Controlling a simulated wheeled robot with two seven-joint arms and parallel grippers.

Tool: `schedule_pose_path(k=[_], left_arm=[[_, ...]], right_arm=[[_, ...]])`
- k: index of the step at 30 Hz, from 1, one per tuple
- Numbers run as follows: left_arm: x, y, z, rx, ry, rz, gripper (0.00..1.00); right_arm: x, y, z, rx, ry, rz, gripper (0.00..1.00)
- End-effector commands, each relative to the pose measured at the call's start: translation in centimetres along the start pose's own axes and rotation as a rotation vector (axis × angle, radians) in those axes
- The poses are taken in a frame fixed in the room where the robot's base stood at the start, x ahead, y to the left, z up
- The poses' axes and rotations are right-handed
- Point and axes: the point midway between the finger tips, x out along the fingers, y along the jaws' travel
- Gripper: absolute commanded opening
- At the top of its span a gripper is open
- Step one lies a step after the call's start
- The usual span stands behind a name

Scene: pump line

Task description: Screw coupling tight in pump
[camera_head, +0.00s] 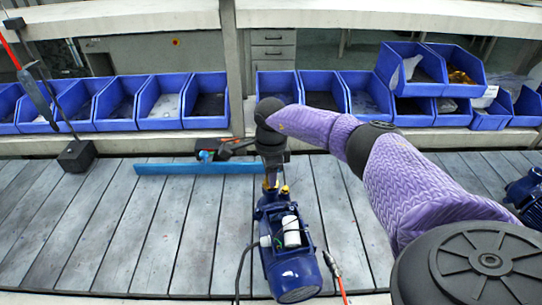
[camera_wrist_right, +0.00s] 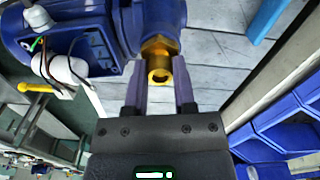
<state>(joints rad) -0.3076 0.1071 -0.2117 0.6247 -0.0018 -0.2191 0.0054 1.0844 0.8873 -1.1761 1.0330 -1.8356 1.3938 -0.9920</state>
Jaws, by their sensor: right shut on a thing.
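The blue pump (camera_head: 292,262) stands on the grey slatted table in the middle of the head view, with a white cylinder in its open box. It also fills the top left of the right wrist view (camera_wrist_right: 112,30). The brass coupling (camera_wrist_right: 160,68) sits at the pump's brass port, its round open end facing my wrist camera. My right gripper (camera_head: 271,178) is at the pump's far end. In the wrist view its two fingers (camera_wrist_right: 160,92) are on either side of the coupling, shut on it. How far the thread is in cannot be told. My left gripper is not in view.
A long blue bar (camera_head: 170,168) lies behind the pump, with a dark tool near its right part. Blue bins (camera_head: 210,108) line the back shelf. A black block (camera_head: 77,156) stands at left. A red-tipped hose (camera_head: 334,268) is right of the pump.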

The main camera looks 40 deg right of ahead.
Motion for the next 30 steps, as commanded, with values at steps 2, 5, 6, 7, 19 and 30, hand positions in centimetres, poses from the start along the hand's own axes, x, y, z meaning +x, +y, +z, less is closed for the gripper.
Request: schedule_pose_path(k=[2, 5, 6, 7, 19, 30], left_arm=[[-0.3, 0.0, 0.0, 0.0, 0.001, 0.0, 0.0], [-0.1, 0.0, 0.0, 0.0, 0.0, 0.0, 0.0], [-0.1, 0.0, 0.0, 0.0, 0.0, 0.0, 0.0], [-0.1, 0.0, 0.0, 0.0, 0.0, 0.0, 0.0], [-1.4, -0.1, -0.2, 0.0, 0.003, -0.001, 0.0], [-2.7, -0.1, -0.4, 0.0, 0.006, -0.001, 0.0]], right_arm=[[-0.1, 0.0, 0.0, 0.039, 0.0, 0.001, 0.0], [0.0, 0.0, 0.0, 0.038, 0.0, 0.0, 0.0], [0.0, 0.0, 0.0, 0.038, 0.0, 0.0, 0.0], [0.0, 0.0, 0.0, 0.038, 0.0, 0.0, 0.0], [0.1, 0.0, 0.0, 0.338, 0.001, 0.0, 0.0], [0.1, 0.0, 0.0, 0.64, 0.001, 0.0, 0.0]])
